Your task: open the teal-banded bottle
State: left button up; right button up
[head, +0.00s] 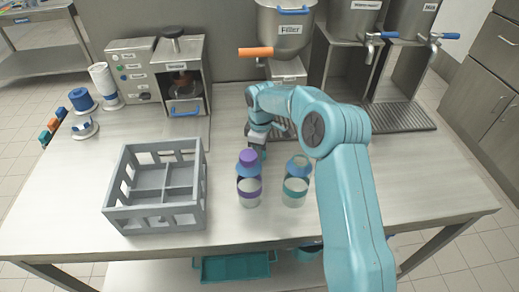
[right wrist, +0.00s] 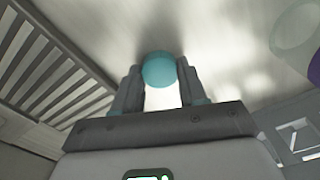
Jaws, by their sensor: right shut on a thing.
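The teal-banded bottle (head: 295,187) stands upright on the table in the head view. It has a blue shoulder, and its top looks bare, with no cap showing on it. My right gripper (head: 257,142) is behind and left of this bottle, apart from it, close behind the purple-capped bottle. In the right wrist view my right gripper (right wrist: 158,88) is shut on a round teal cap (right wrist: 159,70) between its two fingers. In the head view the cap is hard to make out at the gripper. My left gripper is not in view.
A purple-banded bottle (head: 249,192) with a purple cap stands left of the teal-banded one. A grey divided crate (head: 157,214) stands further left. A filler (head: 287,35), a sealer machine (head: 180,75) and tap dispensers line the back. The table's front right is clear.

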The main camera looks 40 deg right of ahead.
jog(key=shift+f, duration=0.15)
jog(key=o, duration=1.2)
jog(key=shift+f, duration=0.1)
jog(key=shift+c, duration=0.2)
notch_tip(320, 180, up, 12)
jog(key=shift+r, duration=0.25)
